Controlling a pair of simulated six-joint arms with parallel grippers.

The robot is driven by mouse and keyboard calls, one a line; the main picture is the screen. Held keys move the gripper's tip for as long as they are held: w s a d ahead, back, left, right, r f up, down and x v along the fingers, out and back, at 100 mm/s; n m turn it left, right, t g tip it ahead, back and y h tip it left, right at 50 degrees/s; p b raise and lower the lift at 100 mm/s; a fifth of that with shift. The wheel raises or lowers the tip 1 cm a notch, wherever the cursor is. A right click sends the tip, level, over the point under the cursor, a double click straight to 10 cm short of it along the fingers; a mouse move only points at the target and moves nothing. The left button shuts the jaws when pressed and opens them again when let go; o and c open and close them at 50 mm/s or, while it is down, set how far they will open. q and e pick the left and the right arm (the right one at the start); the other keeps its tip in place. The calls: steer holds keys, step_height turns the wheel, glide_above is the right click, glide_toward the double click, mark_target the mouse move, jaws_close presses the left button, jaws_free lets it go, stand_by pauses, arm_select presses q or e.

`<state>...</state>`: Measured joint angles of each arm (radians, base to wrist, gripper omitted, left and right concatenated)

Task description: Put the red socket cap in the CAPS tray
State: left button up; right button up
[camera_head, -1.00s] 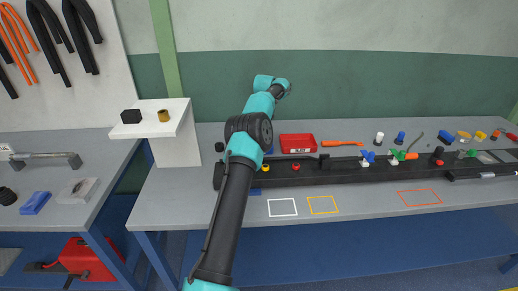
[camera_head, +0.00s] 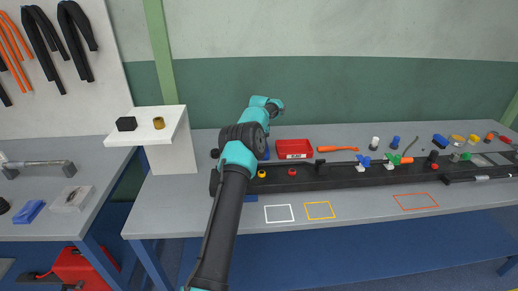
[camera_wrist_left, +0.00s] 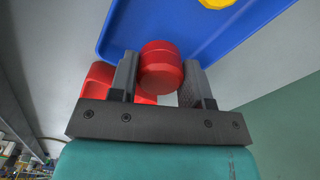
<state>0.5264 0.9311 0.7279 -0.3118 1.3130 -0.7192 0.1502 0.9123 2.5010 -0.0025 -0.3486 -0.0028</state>
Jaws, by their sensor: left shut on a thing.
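In the left wrist view my left gripper (camera_wrist_left: 162,88) is shut on a short, round red socket cap (camera_wrist_left: 161,66). The cap is between the two fingers, in front of a blue tray (camera_wrist_left: 265,18) with a yellow piece (camera_wrist_left: 217,2) in it. I cannot tell the height of the cap above the tray. In the head view the blue tray (camera_head: 265,153) is mostly hidden by my left arm, and the gripper and held cap are hidden too. A red tray (camera_head: 296,147) with a white label stands just right of it. The label is too small to read.
A black rail (camera_head: 340,177) runs along the bench with a yellow ring (camera_head: 262,174) and a red piece (camera_head: 292,172) on it. An orange screwdriver (camera_head: 338,149) lies behind it. A white stand (camera_head: 170,150) is to the left. Bench in front has marked squares.

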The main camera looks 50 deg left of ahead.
arm_select(q)
steer(key=shift+f, duration=1.9)
steer(key=shift+f, duration=0.1)
steer(key=o, duration=1.3)
step_height(320, 180, up, 12)
steer(key=shift+r, duration=0.15)
